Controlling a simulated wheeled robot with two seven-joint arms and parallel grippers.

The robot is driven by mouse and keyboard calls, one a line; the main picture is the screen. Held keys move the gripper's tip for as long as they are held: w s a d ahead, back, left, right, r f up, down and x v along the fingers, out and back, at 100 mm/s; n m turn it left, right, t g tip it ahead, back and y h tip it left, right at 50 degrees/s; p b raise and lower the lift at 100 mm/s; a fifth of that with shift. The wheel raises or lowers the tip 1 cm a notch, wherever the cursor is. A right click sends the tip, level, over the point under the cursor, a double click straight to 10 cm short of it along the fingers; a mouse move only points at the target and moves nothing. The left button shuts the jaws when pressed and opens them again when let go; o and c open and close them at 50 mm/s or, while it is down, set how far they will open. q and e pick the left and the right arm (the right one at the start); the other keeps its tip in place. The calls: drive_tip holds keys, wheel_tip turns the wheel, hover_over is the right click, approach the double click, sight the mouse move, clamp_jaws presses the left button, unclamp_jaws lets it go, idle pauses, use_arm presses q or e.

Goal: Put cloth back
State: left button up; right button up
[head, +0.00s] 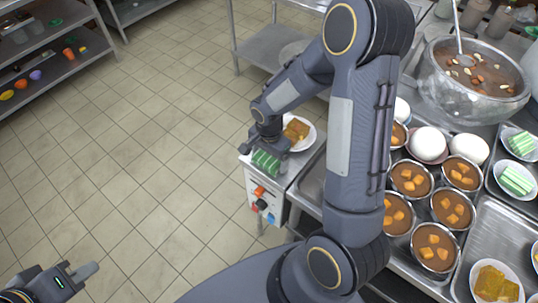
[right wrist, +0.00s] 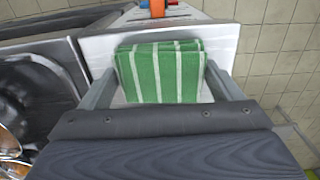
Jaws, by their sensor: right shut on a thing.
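A folded green cloth with white stripes (head: 265,161) is at the left end of the counter, beside a white plate of golden-brown pieces (head: 296,131). It also shows in the right wrist view (right wrist: 160,72), between the two fingers. My right gripper (head: 268,150) is shut on the cloth, pointing down at the counter end. I cannot tell whether the cloth touches the surface below. My left gripper (head: 84,272) is low at the left edge of the head view, over the floor and far from the cloth; its finger opening is not clear.
A panel with red and blue knobs (head: 262,199) is on the front of the counter end. Several metal bowls of brown congee (head: 410,178) and a large stockpot with a ladle (head: 475,80) stand at the right. Shelves (head: 50,50) are at the back left. The tiled floor is clear.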

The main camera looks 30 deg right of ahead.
sight(269, 158)
drive_tip(key=shift+f+b, duration=0.25)
drive_tip(key=shift+b, duration=0.05)
drive_tip(key=o, duration=0.8)
drive_tip(key=shift+r, duration=0.1)
drive_tip(key=shift+w+r+p, duration=0.1)
drive_tip(key=shift+r+p, duration=0.25)
drive_tip(key=shift+r, duration=0.25)
wheel_tip(269, 158, up, 11)
drive_tip(key=s+a+r+n+t+y, duration=0.2)
drive_tip(key=s+r+n, duration=0.2)
drive_tip(key=s+n, duration=0.2)
drive_tip(key=s+a+r+n+t+y, duration=0.1)
drive_tip(key=s+a+r+n+t, duration=0.1)
drive_tip(key=s+n, duration=0.4)
drive_tip(key=shift+s+r+t+y, duration=0.4)
drive_tip(key=shift+s+r+t, duration=0.7)
drive_tip(key=shift+s, duration=1.45)
drive_tip(key=shift+r+g, duration=0.25)
drive_tip(key=shift+g, duration=0.05)
